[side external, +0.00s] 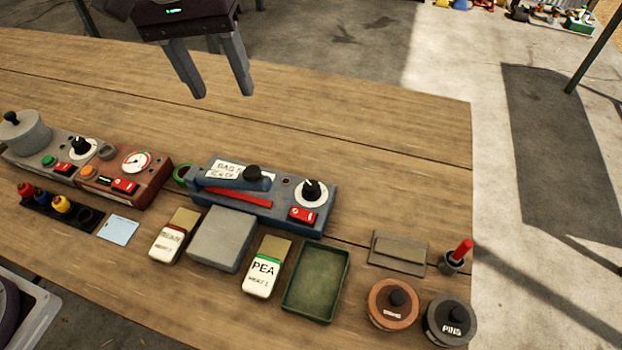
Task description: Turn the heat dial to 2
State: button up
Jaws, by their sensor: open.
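A black dial knob (312,190) sits on a round white scale at the right end of the blue bag sealer (262,204). The numbers on its scale are too small to read. A similar black knob on a white scale (82,147) is on the grey unit at the left. I cannot read a heat label on either. My gripper (222,94) is open and empty, in the air above the back of the bench, behind the blue sealer and apart from both dials.
The sealer has a black-knobbed lever (252,174) and a red switch (302,214). A red gauge box (127,180) stands to its left. In front are seed packets (265,273), a grey block (221,238) and a green tray (316,283). The bench's back (350,130) is clear.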

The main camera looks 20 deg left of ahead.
jog(key=w+d+f, duration=0.2)
jog(key=d+f, duration=0.4)
jog(key=g+y, duration=0.1)
send_over(311, 185)
jog(key=shift+n, duration=0.3)
notch_tip(311, 185, down, 8)
jog(key=shift+r, duration=0.1)
notch_tip(311, 185, down, 7)
jog(key=shift+f, duration=0.1)
grip_shut()
